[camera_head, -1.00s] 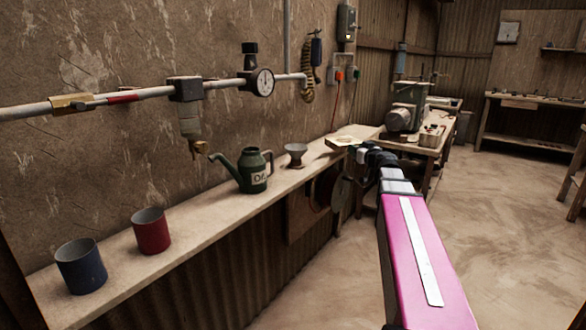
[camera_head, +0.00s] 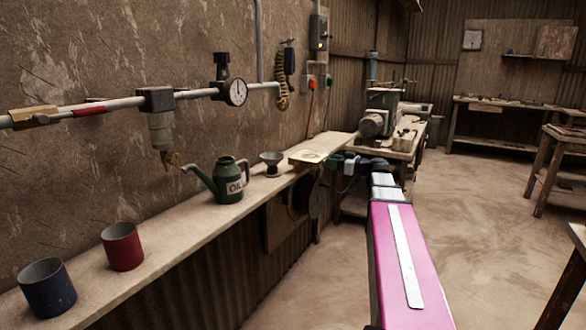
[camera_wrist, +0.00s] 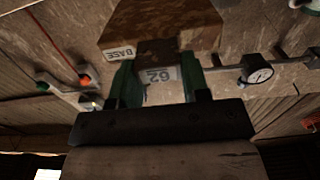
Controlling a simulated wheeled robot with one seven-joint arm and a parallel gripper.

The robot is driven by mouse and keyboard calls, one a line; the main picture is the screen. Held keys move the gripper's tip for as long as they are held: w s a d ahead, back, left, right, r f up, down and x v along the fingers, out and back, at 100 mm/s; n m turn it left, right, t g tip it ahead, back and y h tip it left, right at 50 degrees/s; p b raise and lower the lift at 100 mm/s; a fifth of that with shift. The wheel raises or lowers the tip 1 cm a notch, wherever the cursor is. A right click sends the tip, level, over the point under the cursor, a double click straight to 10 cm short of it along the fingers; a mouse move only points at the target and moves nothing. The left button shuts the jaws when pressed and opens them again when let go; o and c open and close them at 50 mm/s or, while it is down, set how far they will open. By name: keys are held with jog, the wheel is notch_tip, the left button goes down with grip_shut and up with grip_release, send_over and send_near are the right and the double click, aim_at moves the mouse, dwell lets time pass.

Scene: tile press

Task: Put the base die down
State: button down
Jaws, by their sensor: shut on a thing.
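The base die (camera_wrist: 160,25) is a brown block marked BASE in the wrist view. A tab marked 62 (camera_wrist: 160,75) shows between the green fingers of my gripper (camera_wrist: 158,82), which is shut on the die. In the head view the die (camera_head: 312,157) appears as a pale, flat-topped piece at the far part of the wall shelf (camera_head: 190,222). My gripper (camera_head: 338,163) is at its right, beyond my pink arm. Whether the die touches the shelf or hangs just above it I cannot tell.
A grey funnel (camera_head: 271,163), green oil can (camera_head: 228,182), red cup (camera_head: 122,247) and blue cup (camera_head: 47,287) stand along the shelf. A pipe with a gauge (camera_head: 236,92) runs above. A machine on a bench (camera_head: 384,112) stands beyond. Bare shelf lies between red cup and oil can.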

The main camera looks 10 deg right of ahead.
aim_at(303, 154)
jog(key=x, duration=1.3)
jog(key=shift+w+a, duration=0.1)
jog(key=shift+w+a+f, duration=0.1)
jog(key=shift+a+f, duration=0.05)
jog(key=shift+f, duration=0.75)
jog(key=shift+w+a+f, duration=0.15)
jog(key=shift+f, duration=0.7)
jog(key=c, duration=0.6)
grip_release()
jog(key=shift+f, duration=0.1)
jog(key=shift+s, duration=0.1)
